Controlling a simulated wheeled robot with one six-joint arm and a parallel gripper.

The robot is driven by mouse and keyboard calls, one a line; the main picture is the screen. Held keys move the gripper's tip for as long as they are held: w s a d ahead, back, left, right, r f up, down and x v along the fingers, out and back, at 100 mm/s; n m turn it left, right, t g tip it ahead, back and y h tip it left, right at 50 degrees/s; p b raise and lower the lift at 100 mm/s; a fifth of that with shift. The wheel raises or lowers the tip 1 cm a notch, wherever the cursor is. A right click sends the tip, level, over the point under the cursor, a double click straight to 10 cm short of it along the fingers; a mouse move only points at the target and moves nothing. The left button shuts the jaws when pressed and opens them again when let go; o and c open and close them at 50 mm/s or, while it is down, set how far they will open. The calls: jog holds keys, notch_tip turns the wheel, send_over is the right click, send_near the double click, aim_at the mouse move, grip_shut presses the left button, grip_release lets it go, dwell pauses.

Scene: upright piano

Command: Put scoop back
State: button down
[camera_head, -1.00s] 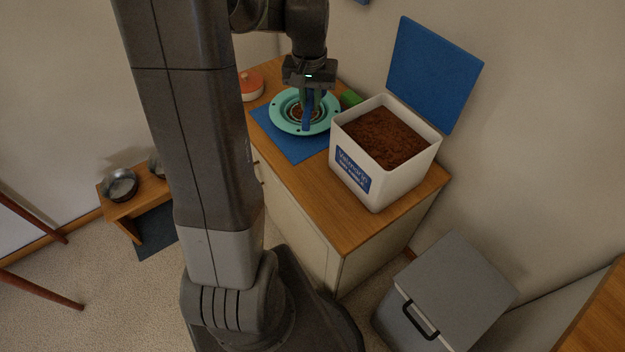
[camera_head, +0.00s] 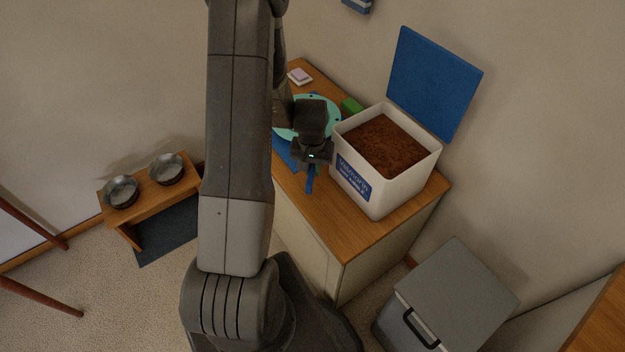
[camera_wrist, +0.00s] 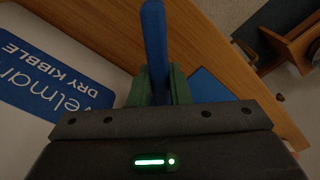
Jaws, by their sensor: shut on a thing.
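My gripper (camera_head: 313,166) is shut on the blue scoop (camera_head: 310,184), above the cabinet top just left of the kibble bin. In the wrist view the scoop's blue handle (camera_wrist: 154,45) sticks out between my green fingertips (camera_wrist: 158,88). The scoop's bowl is not visible. The white kibble bin (camera_head: 376,202) stands on the cabinet, open, filled with brown kibble (camera_head: 385,146). Its label also shows in the wrist view (camera_wrist: 45,75). Its blue lid (camera_head: 434,82) stands up behind it.
A teal bowl (camera_head: 331,108) sits on a blue mat (camera_head: 284,150), partly hidden by my arm. A green item (camera_head: 351,106) lies by the bin. The wooden cabinet top (camera_head: 345,235) is bare in front. Two metal bowls (camera_head: 121,191) sit in a low stand at left. A grey lidded box (camera_head: 455,295) stands at right.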

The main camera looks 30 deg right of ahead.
aim_at(312, 168)
jog(key=shift+f, duration=3.15)
jog(key=shift+f, duration=0.15)
jog(key=c, duration=1.4)
grip_release()
jog(key=shift+o, duration=0.2)
jog(key=shift+r+p, duration=0.3)
jog(key=r, duration=0.4)
jog(key=r+b, duration=0.1)
jog(key=r, duration=0.6)
jog(key=shift+s+a+r, duration=0.2)
jog(key=shift+s+r, duration=0.05)
jog(key=shift+r, duration=0.15)
